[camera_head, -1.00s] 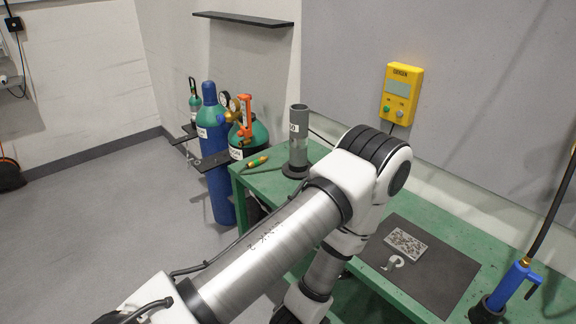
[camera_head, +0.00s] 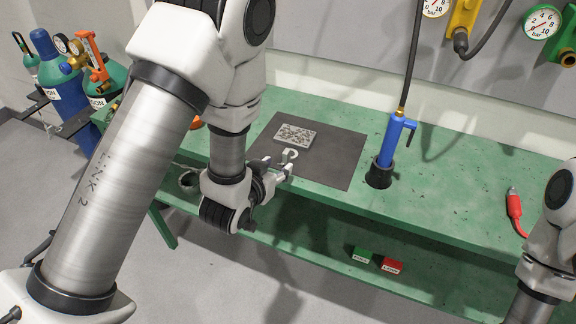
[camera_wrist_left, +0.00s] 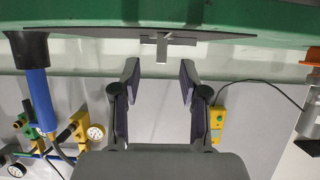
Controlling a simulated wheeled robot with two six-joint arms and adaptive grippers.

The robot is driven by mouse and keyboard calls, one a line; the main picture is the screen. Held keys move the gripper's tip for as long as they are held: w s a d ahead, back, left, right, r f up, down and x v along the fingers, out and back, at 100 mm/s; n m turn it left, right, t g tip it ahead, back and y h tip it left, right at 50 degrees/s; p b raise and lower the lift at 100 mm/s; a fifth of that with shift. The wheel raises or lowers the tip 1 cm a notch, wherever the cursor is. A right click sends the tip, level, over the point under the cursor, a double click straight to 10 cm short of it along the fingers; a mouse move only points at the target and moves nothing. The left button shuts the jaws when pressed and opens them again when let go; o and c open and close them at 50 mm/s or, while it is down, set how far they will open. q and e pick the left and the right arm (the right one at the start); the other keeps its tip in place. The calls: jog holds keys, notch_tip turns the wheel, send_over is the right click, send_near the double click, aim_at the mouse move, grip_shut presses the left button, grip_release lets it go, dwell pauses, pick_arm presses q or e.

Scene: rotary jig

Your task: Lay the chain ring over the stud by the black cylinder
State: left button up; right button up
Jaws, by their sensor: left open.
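I cannot make out a chain ring or a stud for certain. A grey plate with a mottled pattern (camera_head: 295,136) lies on the dark mat (camera_head: 338,165). A small pale hook-shaped piece (camera_head: 290,155) is at its front edge. My left gripper (camera_head: 277,170) is open at the front edge of the mat, just short of the hook piece. In the left wrist view the fingers (camera_wrist_left: 159,78) are apart with nothing between them, and a grey piece (camera_wrist_left: 162,47) shows beyond them. A black cylindrical holder (camera_head: 380,174) stands right of the mat. My right gripper is out of view.
A blue torch (camera_head: 392,140) with a hose stands in the black holder. The green bench (camera_head: 450,195) is mostly clear to its right, with a red-handled tool (camera_head: 514,208). Gas cylinders (camera_head: 62,90) stand at left.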

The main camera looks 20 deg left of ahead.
aim_at(288, 149)
pick_arm(q)
jog(key=shift+w+r+t, duration=0.3)
jog(key=shift+w+r, duration=0.35)
jog(key=shift+w, duration=0.2)
jog(key=p+x, duration=0.2)
jog(key=x, duration=0.4)
jog(key=shift+w+a+f, duration=0.1)
jog(key=shift+w, duration=0.25)
grip_shut()
